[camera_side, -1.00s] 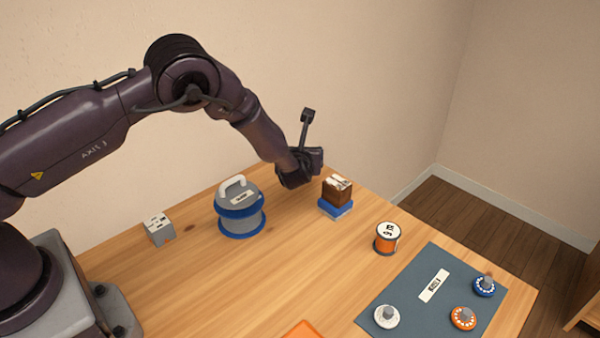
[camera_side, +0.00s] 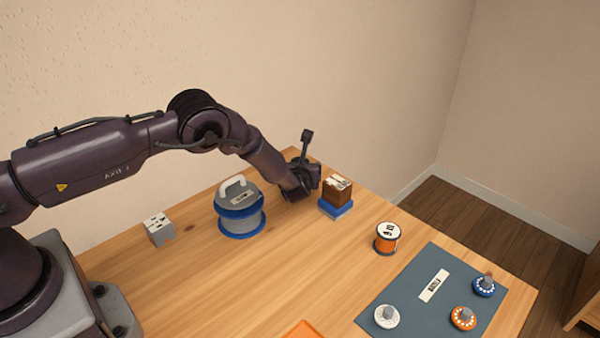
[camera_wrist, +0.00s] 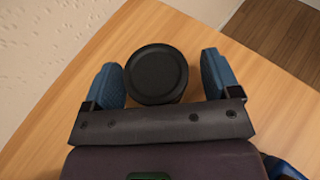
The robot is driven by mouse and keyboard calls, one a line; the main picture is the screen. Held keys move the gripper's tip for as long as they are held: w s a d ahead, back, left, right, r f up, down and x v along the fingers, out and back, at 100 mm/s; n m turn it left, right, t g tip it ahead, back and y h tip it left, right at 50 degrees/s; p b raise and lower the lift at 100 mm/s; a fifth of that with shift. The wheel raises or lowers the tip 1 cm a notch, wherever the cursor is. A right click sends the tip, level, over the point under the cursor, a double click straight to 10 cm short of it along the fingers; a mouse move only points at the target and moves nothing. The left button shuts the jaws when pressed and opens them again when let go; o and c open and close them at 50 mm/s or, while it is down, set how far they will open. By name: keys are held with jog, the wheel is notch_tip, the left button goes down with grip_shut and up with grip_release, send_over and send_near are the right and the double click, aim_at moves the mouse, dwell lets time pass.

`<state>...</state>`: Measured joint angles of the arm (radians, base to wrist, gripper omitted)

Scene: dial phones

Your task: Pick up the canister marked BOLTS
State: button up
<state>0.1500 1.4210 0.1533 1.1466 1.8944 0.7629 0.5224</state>
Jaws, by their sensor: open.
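My gripper (camera_side: 301,190) is low over the far part of the table, left of a brown box. In the wrist view its two blue fingers stand apart, with a round black-topped thing (camera_wrist: 156,74) between them. It looks like a canister seen from above, and I see a gap at the fingers. No marking shows on it, so I cannot tell whether it reads BOLTS. In the side view my gripper hides it. A grey drum (camera_side: 240,222) with blue rims, a white handle and an unreadable label stands to the left.
The brown box (camera_side: 337,191) on a blue base (camera_side: 336,209) is close on the right. An orange spool (camera_side: 387,241), a grey cube (camera_side: 160,230) and a dark mat (camera_side: 405,290) with dial knobs stand farther off. The table's middle (camera_side: 290,270) is clear.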

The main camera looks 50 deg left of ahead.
jog(key=c, duration=1)
